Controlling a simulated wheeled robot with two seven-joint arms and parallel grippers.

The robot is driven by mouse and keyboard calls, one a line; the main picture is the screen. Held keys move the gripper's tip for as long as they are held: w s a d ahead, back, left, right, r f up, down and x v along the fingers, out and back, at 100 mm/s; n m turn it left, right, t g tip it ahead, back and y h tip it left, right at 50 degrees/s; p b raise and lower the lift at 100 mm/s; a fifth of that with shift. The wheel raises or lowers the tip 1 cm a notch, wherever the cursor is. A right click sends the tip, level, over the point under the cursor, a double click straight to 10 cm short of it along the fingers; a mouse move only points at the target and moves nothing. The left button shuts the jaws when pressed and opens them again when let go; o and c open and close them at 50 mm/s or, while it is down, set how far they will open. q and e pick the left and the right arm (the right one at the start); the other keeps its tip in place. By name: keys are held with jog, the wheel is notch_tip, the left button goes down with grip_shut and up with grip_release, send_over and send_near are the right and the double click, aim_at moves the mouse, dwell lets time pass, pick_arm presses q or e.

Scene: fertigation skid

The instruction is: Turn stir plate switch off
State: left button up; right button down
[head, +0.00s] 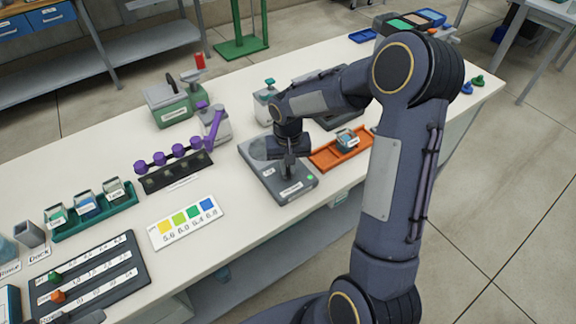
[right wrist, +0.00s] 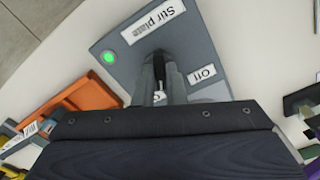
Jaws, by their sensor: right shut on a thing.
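The stir plate (head: 303,188) is a flat grey box on the white bench, near the middle of the head view. In the right wrist view the stir plate (right wrist: 205,55) carries a "Stir plate" label (right wrist: 153,22), an "Off" label (right wrist: 203,76) and a bright green light (right wrist: 109,57). My right gripper (head: 289,170) reaches down onto its top. In the right wrist view the gripper (right wrist: 160,92) is shut on the small switch, between the light and the "Off" label. The fingers hide most of the switch, so its position is unclear. My left gripper is not in view.
An orange tray (head: 325,160) lies right beside the stir plate. A rack with purple knobs (head: 150,185) and a colour chart (head: 165,240) lie to the left. A green balance-like device (head: 172,118) stands behind. Bare bench lies in front of the plate.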

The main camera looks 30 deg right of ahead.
jog(key=n, duration=1.1)
jog(key=shift+n+p, duration=0.3)
jog(key=shift+n, duration=1.2)
jog(key=c, duration=1.5)
grip_release()
jog(key=shift+r, duration=0.1)
